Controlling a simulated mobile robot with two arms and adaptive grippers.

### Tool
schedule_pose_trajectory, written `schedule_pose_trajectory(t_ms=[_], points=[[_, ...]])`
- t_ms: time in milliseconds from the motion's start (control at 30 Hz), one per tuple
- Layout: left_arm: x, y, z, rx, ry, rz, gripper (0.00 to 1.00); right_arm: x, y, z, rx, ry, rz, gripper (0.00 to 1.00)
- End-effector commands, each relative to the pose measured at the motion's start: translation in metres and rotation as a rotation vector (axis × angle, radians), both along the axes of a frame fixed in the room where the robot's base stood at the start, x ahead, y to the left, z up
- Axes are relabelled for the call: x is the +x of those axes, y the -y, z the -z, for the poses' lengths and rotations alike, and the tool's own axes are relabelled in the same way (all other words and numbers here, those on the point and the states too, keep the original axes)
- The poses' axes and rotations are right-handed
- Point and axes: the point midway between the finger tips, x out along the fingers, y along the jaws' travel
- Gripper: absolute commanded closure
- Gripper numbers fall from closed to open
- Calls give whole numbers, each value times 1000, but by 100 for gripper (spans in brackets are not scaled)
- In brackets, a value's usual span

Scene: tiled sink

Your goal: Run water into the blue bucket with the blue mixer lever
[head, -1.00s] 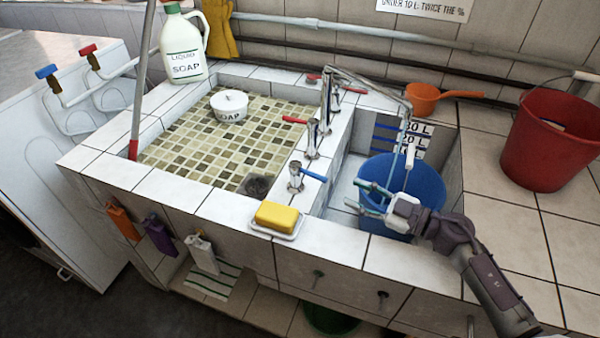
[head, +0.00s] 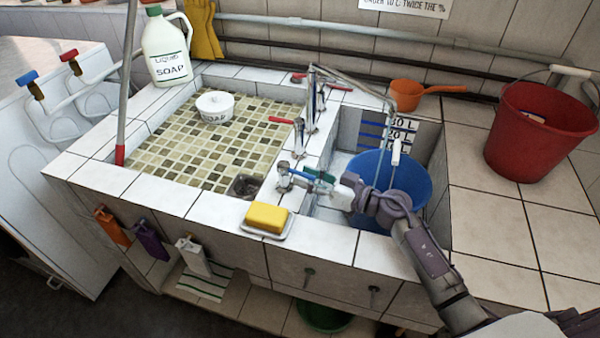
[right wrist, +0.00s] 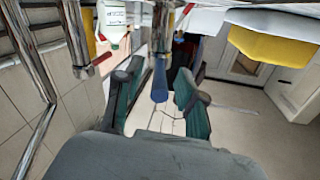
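The blue mixer lever (head: 303,174) is on the near tap, on the ledge between the two basins. My right gripper (head: 310,184) is at this lever with its fingers apart. In the right wrist view the blue lever (right wrist: 160,80) lies between the two green-padded fingers (right wrist: 158,88), with gaps visible on both sides. The blue bucket (head: 408,182) stands in the right basin under the white-tipped spout (head: 396,152). A thin pale line, seemingly water, runs from the spout into the bucket. My arm hides part of the bucket. My left gripper is not in view.
Yellow soap (head: 267,217) lies on a dish just in front of the tap. Red-levered taps (head: 298,125) stand behind. An orange scoop (head: 408,95) and a red bucket (head: 535,135) stand at the right. The tiled left basin holds a white soap pot (head: 215,106).

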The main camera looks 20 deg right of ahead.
Motion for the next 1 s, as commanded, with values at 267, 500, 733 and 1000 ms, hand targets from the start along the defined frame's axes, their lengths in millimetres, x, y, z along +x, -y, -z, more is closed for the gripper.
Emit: schedule_pose_trajectory(t_ms=[267, 500, 733, 1000], points=[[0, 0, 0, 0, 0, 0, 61, 15, -15, 0, -1, 1, 1, 61], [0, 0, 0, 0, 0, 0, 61, 15, -15, 0, -1, 1, 0, 61], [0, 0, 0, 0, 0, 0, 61, 15, -15, 0, -1, 1, 0, 97], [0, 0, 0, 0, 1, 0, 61, 15, -15, 0, -1, 1, 0, 100]])
